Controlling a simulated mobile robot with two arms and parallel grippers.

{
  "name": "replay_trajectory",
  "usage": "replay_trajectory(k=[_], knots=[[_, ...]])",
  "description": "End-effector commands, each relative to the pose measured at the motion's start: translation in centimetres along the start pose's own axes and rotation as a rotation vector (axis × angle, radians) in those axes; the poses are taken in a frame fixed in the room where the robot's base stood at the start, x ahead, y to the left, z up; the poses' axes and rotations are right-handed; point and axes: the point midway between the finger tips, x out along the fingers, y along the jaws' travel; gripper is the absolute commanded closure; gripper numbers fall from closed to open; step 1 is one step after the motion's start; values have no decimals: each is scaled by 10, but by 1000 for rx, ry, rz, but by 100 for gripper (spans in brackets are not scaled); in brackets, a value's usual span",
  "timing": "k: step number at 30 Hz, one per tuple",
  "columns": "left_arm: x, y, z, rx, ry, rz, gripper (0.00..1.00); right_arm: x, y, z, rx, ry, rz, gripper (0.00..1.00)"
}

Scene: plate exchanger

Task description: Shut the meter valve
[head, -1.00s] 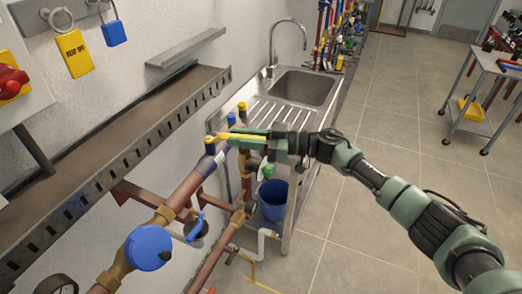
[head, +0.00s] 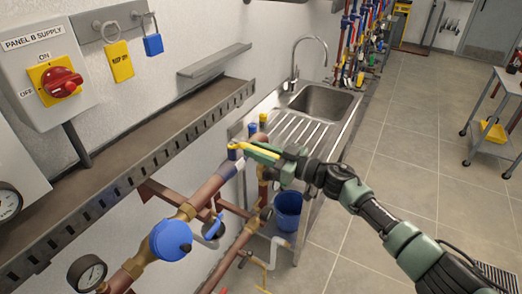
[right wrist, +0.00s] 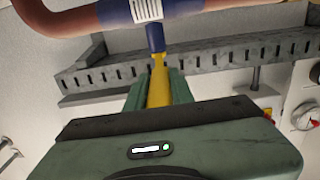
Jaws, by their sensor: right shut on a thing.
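A yellow valve lever (head: 240,146) sticks out from a blue valve part (head: 235,152) at the upper end of the copper pipe. My right gripper (head: 262,152) is shut on the lever, which points right and slightly down in the head view. In the right wrist view the lever (right wrist: 158,70) runs between the fingers of my right gripper (right wrist: 158,88), up to the blue part (right wrist: 155,38). The lever lies across the copper pipe there. A blue round meter (head: 171,240) sits lower on the pipe. My left gripper is out of view.
A metal ledge (head: 130,140) runs along the wall at left, below a panel box (head: 30,60) with a red switch. A blue butterfly handle (head: 214,226) sits by the lower pipes. A sink (head: 325,102) and blue bucket (head: 288,212) stand behind.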

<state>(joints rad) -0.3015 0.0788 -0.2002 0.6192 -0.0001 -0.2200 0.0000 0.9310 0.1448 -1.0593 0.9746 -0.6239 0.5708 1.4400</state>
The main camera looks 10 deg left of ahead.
Motion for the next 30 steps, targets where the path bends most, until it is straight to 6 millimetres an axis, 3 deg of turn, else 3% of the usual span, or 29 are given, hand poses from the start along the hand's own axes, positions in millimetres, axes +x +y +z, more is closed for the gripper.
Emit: replay_trajectory(k=[2,3,5,17,30], knots=[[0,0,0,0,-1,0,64,0,1,0,4,1,5,100],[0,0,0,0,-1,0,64,0,1,0,4,1,5,72],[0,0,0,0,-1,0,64,0,1,0,4,1,5,55],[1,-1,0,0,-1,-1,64,-7,2,1,2,0,4,55],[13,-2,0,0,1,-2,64,-70,0,2,2,0,4,55]])
